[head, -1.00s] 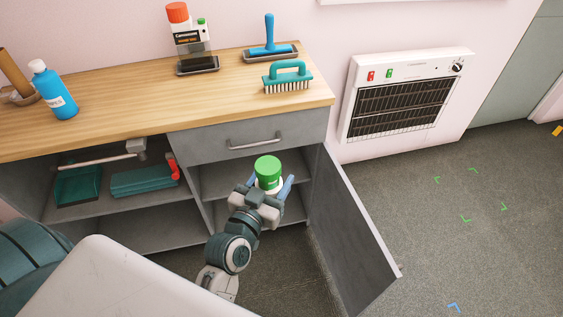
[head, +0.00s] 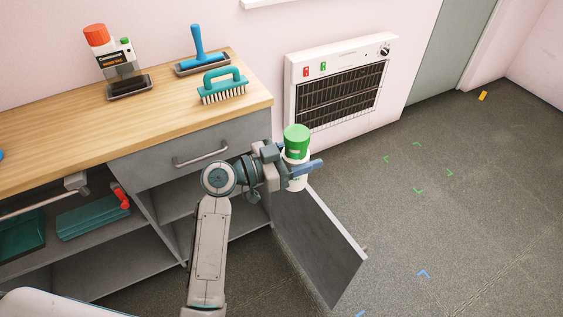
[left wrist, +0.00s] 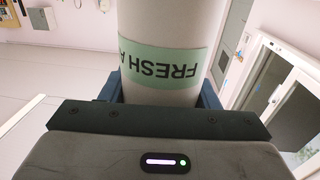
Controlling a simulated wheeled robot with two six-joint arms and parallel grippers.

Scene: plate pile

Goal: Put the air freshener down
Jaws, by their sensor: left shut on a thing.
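The air freshener (head: 296,142) is a white can with a green cap and a green label band. My left gripper (head: 298,172) is shut around it and holds it upright in the air, in front of the cabinet's right end and above the open door. In the left wrist view the can (left wrist: 160,65) stands between the fingers, with part of the word "FRESH" upside down on its label. My right gripper is not in view.
The cabinet door (head: 318,245) stands open below the can. The wooden counter (head: 150,125) holds a brush (head: 222,88), a squeegee (head: 200,58) and a dispenser (head: 118,65). A heater (head: 340,85) hangs on the wall. Green corner marks (head: 418,144) lie on clear floor at right.

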